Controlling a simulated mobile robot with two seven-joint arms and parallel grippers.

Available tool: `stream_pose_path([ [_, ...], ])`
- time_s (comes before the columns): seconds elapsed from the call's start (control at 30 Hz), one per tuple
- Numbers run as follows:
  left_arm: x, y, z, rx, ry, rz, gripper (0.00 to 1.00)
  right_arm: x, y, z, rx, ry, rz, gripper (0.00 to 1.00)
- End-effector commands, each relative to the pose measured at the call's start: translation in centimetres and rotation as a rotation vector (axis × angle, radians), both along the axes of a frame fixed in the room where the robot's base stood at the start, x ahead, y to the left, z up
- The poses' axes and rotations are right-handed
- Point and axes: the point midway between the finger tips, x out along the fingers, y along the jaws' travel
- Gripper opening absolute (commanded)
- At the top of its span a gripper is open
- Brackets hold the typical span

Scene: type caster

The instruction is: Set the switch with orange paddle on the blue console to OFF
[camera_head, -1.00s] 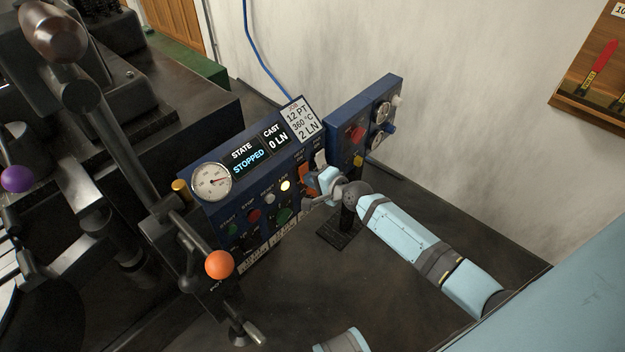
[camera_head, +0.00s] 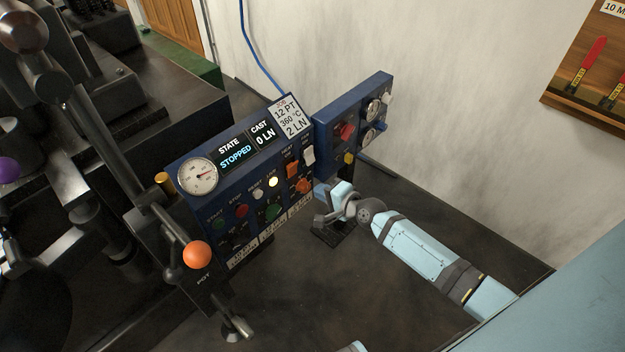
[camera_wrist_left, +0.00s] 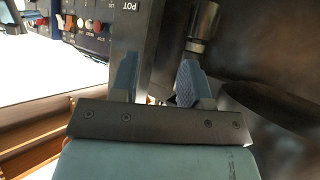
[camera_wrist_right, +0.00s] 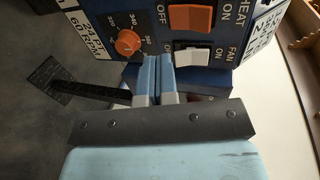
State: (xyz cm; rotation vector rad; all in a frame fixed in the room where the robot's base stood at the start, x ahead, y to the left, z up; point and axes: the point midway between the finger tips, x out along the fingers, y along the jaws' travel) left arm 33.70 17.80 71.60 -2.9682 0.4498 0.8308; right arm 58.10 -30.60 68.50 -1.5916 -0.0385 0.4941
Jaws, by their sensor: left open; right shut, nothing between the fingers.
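The blue console (camera_head: 205,215) stands left of centre in the head view. Its orange paddle switch (camera_head: 292,169), labelled HEAT, sits beside a white paddle (camera_head: 308,155) and above an orange round knob (camera_head: 303,186). In the right wrist view the orange paddle (camera_wrist_right: 190,18) lies between OFF and ON marks; I cannot tell which way it is tilted. My right gripper (camera_wrist_right: 153,70) is shut and empty, in front of the console's right end, apart from the paddle. My left gripper (camera_wrist_left: 158,80) is open in the left wrist view, with nothing seen between its fingers.
A second blue panel (camera_head: 322,140) with gauges and knobs stands behind at the right. An orange ball handle (camera_head: 197,254) on a lever is in front of the console's left part. Dark machinery fills the left.

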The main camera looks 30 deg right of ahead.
Motion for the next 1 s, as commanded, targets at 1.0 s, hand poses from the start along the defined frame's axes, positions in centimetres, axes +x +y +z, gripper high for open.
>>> stream_pose_path([
  [1.0,0.2,0.2,0.2,0.005,-0.004,0.0,0.43,-5.3,-1.9,-0.1,0.001,-0.002,0.0,0.0],
])
